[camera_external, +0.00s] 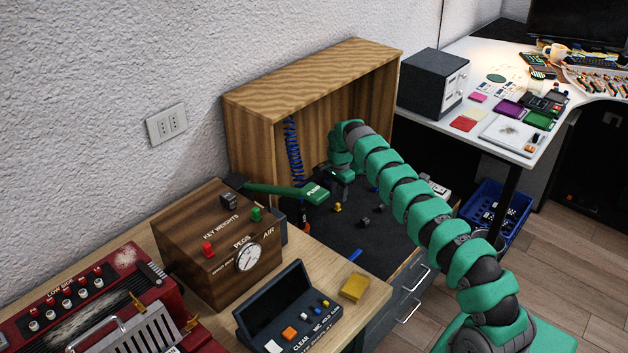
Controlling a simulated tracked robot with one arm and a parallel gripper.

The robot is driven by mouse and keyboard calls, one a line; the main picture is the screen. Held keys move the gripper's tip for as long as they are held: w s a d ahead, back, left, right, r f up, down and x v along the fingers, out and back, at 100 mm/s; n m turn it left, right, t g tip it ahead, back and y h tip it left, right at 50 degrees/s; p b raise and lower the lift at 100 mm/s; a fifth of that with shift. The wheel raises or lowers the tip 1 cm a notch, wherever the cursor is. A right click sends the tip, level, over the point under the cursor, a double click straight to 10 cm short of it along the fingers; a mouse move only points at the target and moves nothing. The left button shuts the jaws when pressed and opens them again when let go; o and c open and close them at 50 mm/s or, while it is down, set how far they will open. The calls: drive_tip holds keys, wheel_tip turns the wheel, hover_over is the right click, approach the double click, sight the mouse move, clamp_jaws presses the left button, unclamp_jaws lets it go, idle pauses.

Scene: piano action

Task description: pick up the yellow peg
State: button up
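A small yellow piece (337,207), which looks like the yellow peg, is on the dark mat (330,235) inside the open wooden box. It is too small here to make out its exact shape. My green and black arm reaches in from the lower right. My gripper (335,178) is inside the box, above and behind the yellow piece in the picture and apart from it. Its dark fingers are small and partly hidden by the wrist, so I cannot tell whether they are open or shut, or whether they hold anything.
Small grey pieces (364,222) and a blue strip (355,254) lie on the mat. A green PUMP handle (313,193) juts in from the left, close to my gripper. A blue coiled hose (293,148) hangs at the back. A yellow block (354,288) is on the bench in front.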

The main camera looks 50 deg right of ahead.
sight(338, 204)
wheel_tip(338, 204, down, 5)
drive_tip(key=shift+s+a+f+b, duration=0.1)
drive_tip(key=shift+b, duration=1)
clamp_jaws()
